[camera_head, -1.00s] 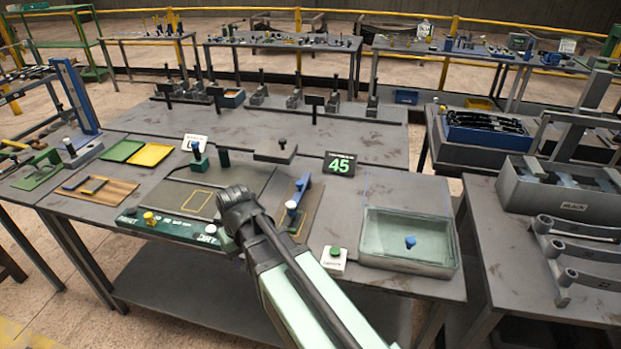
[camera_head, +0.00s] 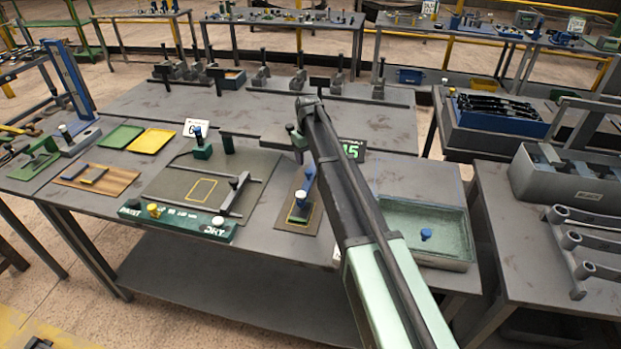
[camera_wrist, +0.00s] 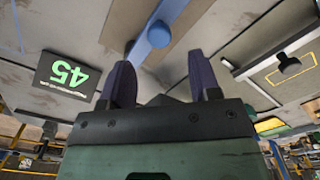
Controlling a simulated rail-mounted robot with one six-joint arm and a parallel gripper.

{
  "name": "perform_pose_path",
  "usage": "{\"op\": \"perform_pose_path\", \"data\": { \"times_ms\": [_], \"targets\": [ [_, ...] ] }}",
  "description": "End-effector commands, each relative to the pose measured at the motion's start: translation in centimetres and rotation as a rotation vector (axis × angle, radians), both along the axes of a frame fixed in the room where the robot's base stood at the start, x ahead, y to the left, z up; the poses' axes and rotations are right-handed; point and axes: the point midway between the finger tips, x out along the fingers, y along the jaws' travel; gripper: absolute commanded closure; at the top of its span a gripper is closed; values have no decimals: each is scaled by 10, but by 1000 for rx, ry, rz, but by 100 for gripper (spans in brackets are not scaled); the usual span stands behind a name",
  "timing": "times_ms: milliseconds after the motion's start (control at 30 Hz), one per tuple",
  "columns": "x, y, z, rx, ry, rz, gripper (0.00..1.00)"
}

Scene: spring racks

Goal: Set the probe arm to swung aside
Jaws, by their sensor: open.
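A blue arm (camera_head: 307,184) with a white knob stands on a brown pad (camera_head: 290,216) with a yellow outline; I take it as the probe arm. In the head view it lies along the pad, its far end pointing away. My gripper (camera_head: 298,148) is just beyond that end, pointing down, its fingers partly hidden by my arm. In the wrist view a blue bar with a round blue end (camera_wrist: 157,36) lies beyond the two dark fingertips (camera_wrist: 160,62). The fingers are apart with nothing between them. No contact is visible.
The 45 display (camera_head: 352,149) stands right of my gripper, partly behind my arm. A dark plate (camera_head: 262,138) lies close on the left. A grey handled slide (camera_head: 236,192) is on the mat to the left.

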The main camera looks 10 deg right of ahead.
Motion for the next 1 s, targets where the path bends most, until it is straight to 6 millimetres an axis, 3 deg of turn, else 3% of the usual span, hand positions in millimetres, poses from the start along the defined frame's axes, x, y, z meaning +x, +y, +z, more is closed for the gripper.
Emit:
{"op": "perform_pose_path", "data": {
  "times_ms": [33, 200, 533, 900, 1000],
  "targets": [
    [0, 0, -26, 0, 0, 0, 43],
    [0, 0, -57, 0, 0, -1, 43],
    [0, 0, -58, 0, 0, -1, 43],
    [0, 0, -58, 0, 0, -1, 98],
    [0, 0, -59, 0, 0, -1, 100]
  ]
}}
